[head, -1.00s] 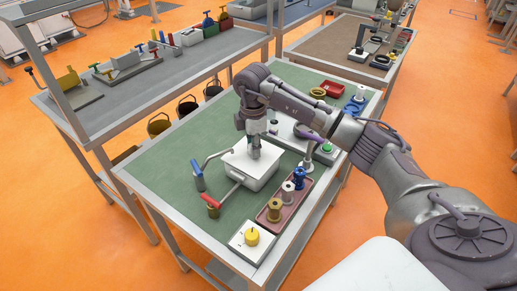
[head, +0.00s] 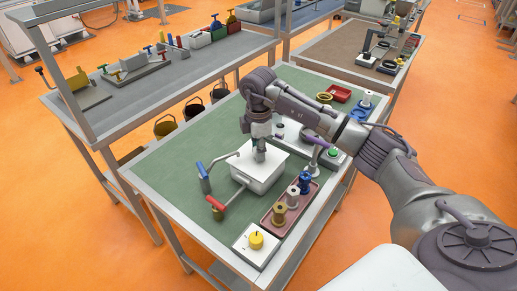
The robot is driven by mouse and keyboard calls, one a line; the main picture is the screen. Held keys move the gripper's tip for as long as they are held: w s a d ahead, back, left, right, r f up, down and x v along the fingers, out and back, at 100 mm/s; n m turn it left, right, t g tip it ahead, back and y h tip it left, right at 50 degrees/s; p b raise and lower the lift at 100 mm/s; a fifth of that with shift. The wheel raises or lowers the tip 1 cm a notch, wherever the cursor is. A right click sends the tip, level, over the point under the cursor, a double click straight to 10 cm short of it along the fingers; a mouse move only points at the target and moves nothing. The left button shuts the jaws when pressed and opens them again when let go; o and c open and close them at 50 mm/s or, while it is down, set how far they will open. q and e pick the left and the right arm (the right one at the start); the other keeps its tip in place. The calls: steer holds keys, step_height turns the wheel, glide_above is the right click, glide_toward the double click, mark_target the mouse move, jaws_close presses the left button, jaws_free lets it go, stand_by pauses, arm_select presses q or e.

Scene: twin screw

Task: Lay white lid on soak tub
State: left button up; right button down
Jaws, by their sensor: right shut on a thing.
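The white lid (head: 270,154) lies flat over the top of the pale soak tub (head: 262,183) on the green bench top. In this view I see no clear gap between lid and tub, though the seam is too small to judge well. My right gripper (head: 260,156) points down at the middle of the lid and is shut on it. The fingers hide the part they grip. My left gripper is not in view.
A box with a yellow knob (head: 256,240) sits at the front corner. The bench's left side is clear.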

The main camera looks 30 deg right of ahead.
steer(key=shift+f, duration=0.5)
stand_by(0.9)
steer(key=c, duration=0.8)
jaws_free()
steer(key=shift+c, duration=0.2)
steer(key=shift+o, duration=0.3)
steer(key=o, duration=0.4)
steer(key=shift+r+p, duration=2.6)
steer(key=shift+r, duration=0.95)
